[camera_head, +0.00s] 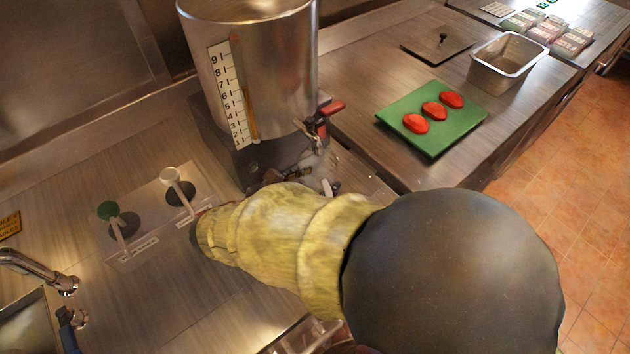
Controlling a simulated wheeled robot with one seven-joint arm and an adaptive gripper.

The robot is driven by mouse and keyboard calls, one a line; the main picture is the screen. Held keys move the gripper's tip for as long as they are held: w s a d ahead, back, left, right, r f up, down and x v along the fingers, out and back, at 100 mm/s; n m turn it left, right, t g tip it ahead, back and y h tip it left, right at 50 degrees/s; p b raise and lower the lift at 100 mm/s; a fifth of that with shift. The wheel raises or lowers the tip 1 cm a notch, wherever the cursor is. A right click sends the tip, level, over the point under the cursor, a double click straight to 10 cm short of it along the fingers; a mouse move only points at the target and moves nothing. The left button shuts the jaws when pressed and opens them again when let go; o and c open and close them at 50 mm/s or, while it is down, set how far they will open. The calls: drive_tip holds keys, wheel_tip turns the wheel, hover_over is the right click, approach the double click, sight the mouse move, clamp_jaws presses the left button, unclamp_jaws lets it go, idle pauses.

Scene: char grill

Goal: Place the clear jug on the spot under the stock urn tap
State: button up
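The stock urn (280,70) is a tall steel pot with a number scale, standing on a dark base at upper centre. Its tap (316,138) has a red handle and points toward the front right. My arm, with a yellow sleeve and a dark round joint, covers the counter in front of the urn. Small pale and grey parts show just below the tap, behind the sleeve; I cannot tell what they are. A clear edge (305,337) shows at the bottom, mostly hidden by my arm; I cannot tell if it is the jug. My gripper cannot be made out.
A sink tap (40,268) is at far left. A green board (392,117) with red pieces and a steel pan (482,76) are on the right counter.

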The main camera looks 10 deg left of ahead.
drive_tip(key=shift+r, duration=0.1)
drive_tip(key=o, duration=1.2)
drive_tip(key=shift+s+a+r, duration=0.15)
drive_tip(key=shift+s+r, duration=0.05)
drive_tip(key=shift+s, duration=0.1)
drive_tip(key=p+v, duration=0.4)
drive_tip(key=v, duration=0.7)
drive_tip(key=shift+s+p, duration=0.15)
drive_tip(key=shift+p, duration=0.25)
drive_tip(key=shift+a+f, duration=0.1)
drive_tip(key=shift+f, duration=0.05)
